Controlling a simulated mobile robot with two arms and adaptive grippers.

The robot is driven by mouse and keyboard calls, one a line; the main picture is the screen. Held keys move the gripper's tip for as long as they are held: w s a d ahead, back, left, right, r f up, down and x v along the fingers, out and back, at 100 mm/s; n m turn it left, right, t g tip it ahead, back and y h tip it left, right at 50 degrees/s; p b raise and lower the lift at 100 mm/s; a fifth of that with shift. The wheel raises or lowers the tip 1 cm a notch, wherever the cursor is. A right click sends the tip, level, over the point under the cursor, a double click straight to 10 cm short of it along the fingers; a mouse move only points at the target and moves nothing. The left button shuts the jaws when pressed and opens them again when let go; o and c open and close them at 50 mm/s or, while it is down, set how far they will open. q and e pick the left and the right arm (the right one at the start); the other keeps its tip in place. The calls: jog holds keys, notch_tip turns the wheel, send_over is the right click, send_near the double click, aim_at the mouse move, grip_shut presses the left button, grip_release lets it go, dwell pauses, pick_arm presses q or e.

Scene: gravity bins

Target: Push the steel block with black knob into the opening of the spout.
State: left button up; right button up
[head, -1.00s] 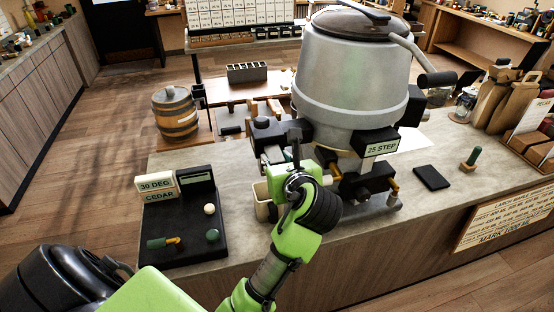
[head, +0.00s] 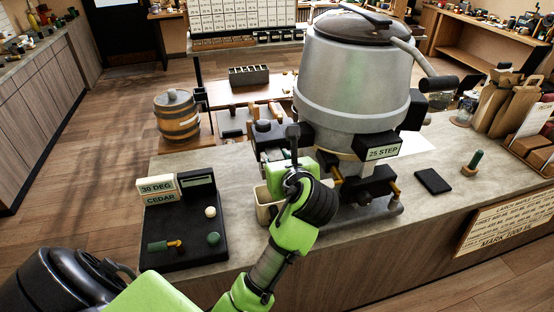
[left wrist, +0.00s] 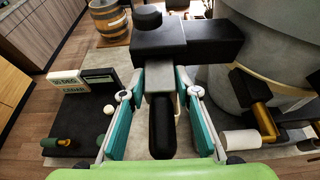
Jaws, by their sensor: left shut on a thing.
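The steel block (left wrist: 158,78) with its black knob (left wrist: 162,130) shows in the middle of the left wrist view. The knob points back toward my wrist. My left gripper (left wrist: 160,92), with teal finger pads, is shut on the block, one finger on each side. The far end of the block meets the black spout housing (left wrist: 188,38); how deep it sits in the opening is hidden. In the head view, the spout housing (head: 268,134) juts left from the big grey vessel (head: 352,82), and my left wrist hides the block. My right gripper is not in view.
A black tray (head: 186,222) with green-handled and round pieces lies left on the counter. A cream container (head: 264,207) stands beside my wrist. A "25 STEP" box (head: 381,147) and brass-ended fittings sit at the vessel's base. A barrel (head: 177,116) stands behind.

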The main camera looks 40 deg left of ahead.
pick_arm(q)
jog(key=shift+w+a, duration=0.5)
jog(key=shift+a, duration=0.1)
jog(key=shift+r, duration=0.1)
jog(key=o, duration=1.3)
jog(key=shift+w, duration=0.1)
jog(key=v, duration=1.2)
